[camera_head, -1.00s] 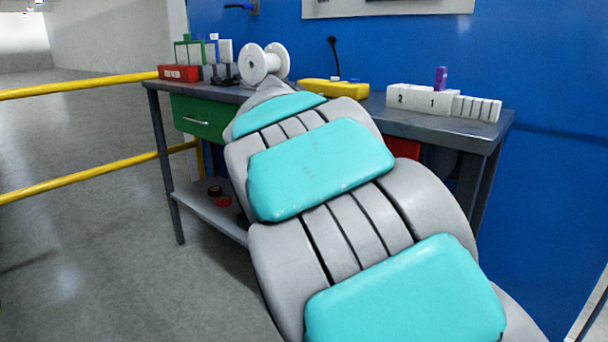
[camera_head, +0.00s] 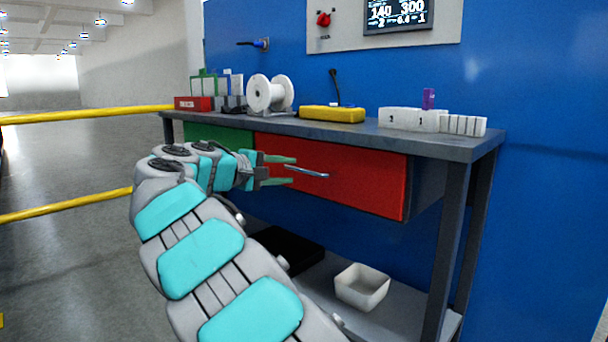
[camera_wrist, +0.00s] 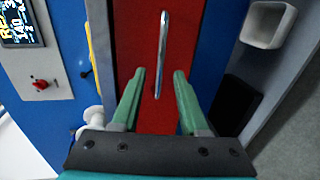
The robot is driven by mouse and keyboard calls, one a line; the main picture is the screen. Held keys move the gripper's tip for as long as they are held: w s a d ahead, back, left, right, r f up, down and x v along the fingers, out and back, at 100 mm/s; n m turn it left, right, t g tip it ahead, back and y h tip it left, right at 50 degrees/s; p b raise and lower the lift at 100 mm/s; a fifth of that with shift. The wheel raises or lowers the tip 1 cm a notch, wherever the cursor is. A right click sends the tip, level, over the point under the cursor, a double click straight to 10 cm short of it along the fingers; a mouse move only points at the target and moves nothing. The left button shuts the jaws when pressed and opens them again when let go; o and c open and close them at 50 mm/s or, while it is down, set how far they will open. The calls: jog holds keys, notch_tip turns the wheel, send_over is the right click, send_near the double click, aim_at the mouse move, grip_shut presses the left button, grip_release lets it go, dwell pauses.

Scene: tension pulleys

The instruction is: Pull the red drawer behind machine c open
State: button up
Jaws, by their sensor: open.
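The red drawer (camera_head: 370,180) sits under the right part of the workbench top, its front flat and facing me. Its silver bar handle (camera_head: 307,171) is on the front; in the wrist view the handle (camera_wrist: 162,55) runs upright in the picture, a little beyond the fingertips. My gripper (camera_head: 291,169) is open at the left end of the handle. In the wrist view its two green fingers (camera_wrist: 160,72) stand either side of the handle's line, with nothing between them that I can see as gripped. A green drawer (camera_head: 222,138) is to the left, partly behind my arm.
The bench top (camera_head: 420,140) carries a white spool (camera_head: 268,92), a yellow case (camera_head: 332,114) and white numbered blocks (camera_head: 405,119). A pale bin (camera_head: 362,287) and a black tray (camera_head: 285,250) are on the lower shelf. A yellow rail (camera_head: 70,211) runs at left.

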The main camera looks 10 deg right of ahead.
aim_at(302, 171)
jog(key=x, duration=0.6)
jog(key=shift+w+d+f+b, duration=0.15)
jog(key=shift+d+b, duration=0.25)
grip_shut()
dwell(1.0)
